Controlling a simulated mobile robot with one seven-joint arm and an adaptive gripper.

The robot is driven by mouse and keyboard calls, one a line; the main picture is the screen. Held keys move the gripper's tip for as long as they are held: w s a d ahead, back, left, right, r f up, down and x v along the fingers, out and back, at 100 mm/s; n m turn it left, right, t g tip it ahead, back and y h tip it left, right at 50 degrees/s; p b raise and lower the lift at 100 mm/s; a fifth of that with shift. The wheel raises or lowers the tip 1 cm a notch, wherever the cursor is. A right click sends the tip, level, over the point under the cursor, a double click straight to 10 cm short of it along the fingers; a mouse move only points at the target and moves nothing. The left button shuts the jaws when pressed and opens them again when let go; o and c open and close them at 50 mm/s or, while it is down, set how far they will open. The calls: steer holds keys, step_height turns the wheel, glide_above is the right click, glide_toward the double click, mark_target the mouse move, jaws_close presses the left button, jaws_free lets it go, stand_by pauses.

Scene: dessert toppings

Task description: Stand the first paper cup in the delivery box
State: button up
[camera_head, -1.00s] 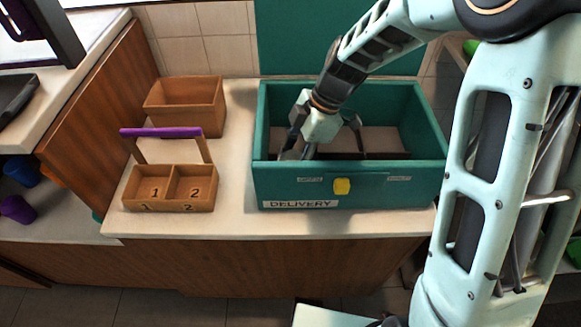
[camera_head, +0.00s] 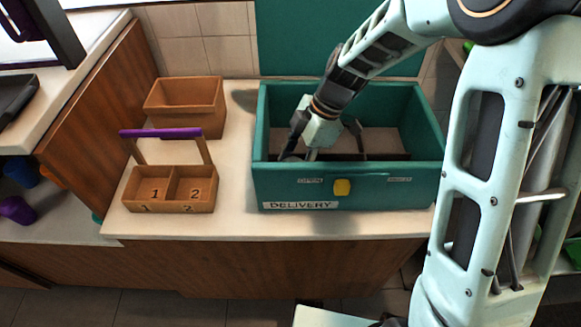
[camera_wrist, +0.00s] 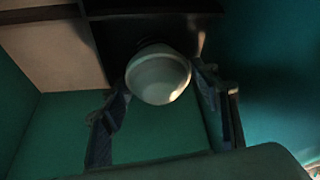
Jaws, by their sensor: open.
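The teal delivery box (camera_head: 300,184) stands on the counter, with dividers inside. My gripper (camera_head: 325,154) reaches down into it, with its fingers spread. In the wrist view a pale round paper cup (camera_wrist: 158,76) sits between the two open fingers, below the level of my wrist camera and inside the box. The fingers are on either side of it; I cannot tell whether they touch it. It looks upright or slightly tilted beside a dark divider (camera_wrist: 125,35).
A wooden caddy (camera_head: 168,204) with a purple handle and slots marked 1 and 2 stands left of the box; both slots look empty. An open wooden bin (camera_head: 180,92) stands behind it. The box walls surround my gripper closely. The counter front is clear.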

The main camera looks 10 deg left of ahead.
steer(key=v, duration=1.1)
steer(key=shift+r+p, duration=0.25)
steer(key=shift+p, duration=0.15)
steer(key=shift+d, duration=0.1)
